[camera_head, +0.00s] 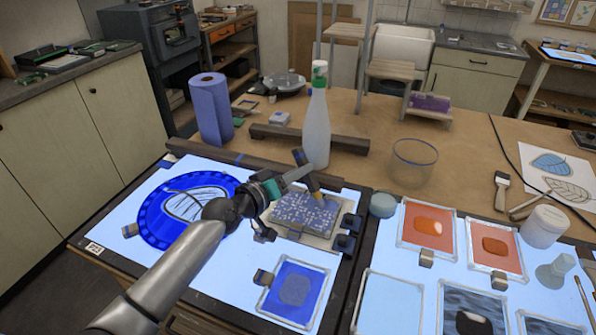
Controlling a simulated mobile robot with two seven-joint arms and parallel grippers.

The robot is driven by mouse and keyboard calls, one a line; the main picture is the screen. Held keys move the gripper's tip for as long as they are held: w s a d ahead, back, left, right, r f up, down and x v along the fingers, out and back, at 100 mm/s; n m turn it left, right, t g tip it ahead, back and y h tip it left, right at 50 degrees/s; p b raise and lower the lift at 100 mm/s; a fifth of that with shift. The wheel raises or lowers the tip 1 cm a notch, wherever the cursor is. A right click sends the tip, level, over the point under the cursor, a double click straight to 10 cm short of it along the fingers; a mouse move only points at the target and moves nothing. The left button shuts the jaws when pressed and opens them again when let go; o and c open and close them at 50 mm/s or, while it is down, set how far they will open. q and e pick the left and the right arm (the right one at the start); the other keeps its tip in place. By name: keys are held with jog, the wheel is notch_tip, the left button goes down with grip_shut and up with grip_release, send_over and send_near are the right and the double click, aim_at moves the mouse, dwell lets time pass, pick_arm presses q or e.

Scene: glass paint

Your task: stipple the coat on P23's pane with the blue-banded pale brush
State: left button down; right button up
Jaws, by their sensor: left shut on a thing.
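My left gripper (292,176) reaches in from the lower left and is shut on a brush (303,163). The brush is tilted, its lower end at or just above the far edge of a blue pane; I cannot tell whether it touches. Its blue band is not clear to see. That pane (302,215) has a blue coat speckled with pale spots and lies on a pale support with dark clamps (346,233) at its right. A small tag (95,247) at the panel's left corner is too small to read. My right gripper is not in view.
A white bottle with a green cap (317,120) stands just behind the brush, beside a dark bar (272,133). A blue round leaf piece (160,222) lies left, under my arm. A framed blue pane (295,290) lies in front. Orange panes (428,213) lie right.

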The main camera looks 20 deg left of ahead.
pick_arm(q)
jog(key=shift+f+b, duration=0.35)
jog(key=shift+f, duration=0.2)
dwell(1.0)
jog(key=shift+r, duration=0.1)
jog(key=shift+r+p, duration=1.05)
jog(key=shift+r, duration=0.1)
notch_tip(320, 180, up, 4)
jog(key=p, duration=0.3)
jog(key=shift+p, duration=0.4)
